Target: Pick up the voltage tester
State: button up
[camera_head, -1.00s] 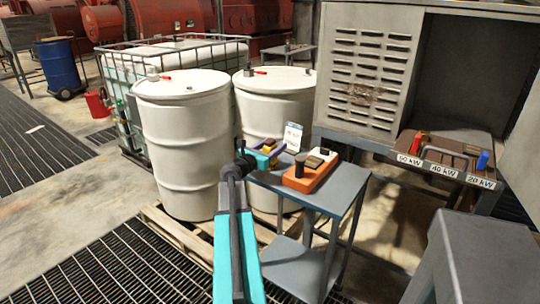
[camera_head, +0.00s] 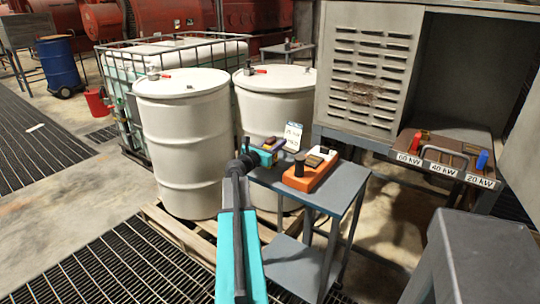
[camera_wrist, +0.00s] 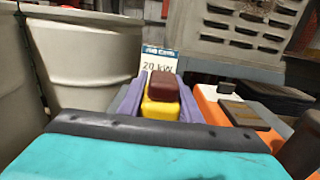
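A small yellow block with a brown top, which I take for the voltage tester (camera_wrist: 160,107), stands on the near left part of a grey-blue side table. My gripper (camera_wrist: 161,92) has purple fingers, one on each side of it. In the wrist view I see no clear gap between fingers and yellow body, but cannot tell whether they press on it. In the head view my gripper (camera_head: 277,147) is at the table's left corner, with the brown top (camera_head: 270,141) showing above it. The tester's lower part is hidden by my gripper.
An orange and white device (camera_head: 310,174) with a black knob sits close on the right on the table (camera_head: 345,185). A "20 kW" card (camera_wrist: 158,63) stands just behind the tester. White drums (camera_head: 185,140) stand to the left.

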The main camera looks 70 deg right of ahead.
jog(key=c, duration=0.5)
jog(key=shift+c, duration=0.2)
jog(key=shift+r, duration=0.15)
